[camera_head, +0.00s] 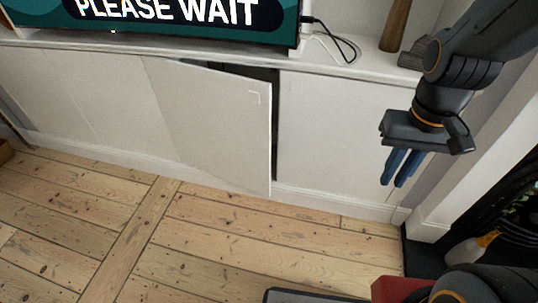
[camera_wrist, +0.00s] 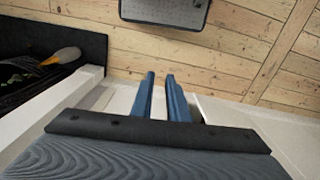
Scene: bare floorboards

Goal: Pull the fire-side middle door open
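The white cabinet door (camera_head: 215,120) near the middle of the low cabinet run stands ajar in the head view. Its right edge is swung out from the front, and a dark gap shows along its top and right edge. The door to its right (camera_head: 340,135) is shut. My gripper (camera_head: 398,185) is to the right of the ajar door, in front of the shut right door's right end, and touches neither visibly. Its two blue fingers point down, a narrow gap between them, with nothing held. They also show in the wrist view (camera_wrist: 160,78).
A screen (camera_head: 170,18) and a wooden object (camera_head: 396,25) stand on the cabinet top (camera_head: 200,55), with a black cable (camera_head: 335,38). A dark fireplace recess (camera_head: 490,235) lies at the right. The floorboards (camera_head: 230,240) before the ajar door are clear.

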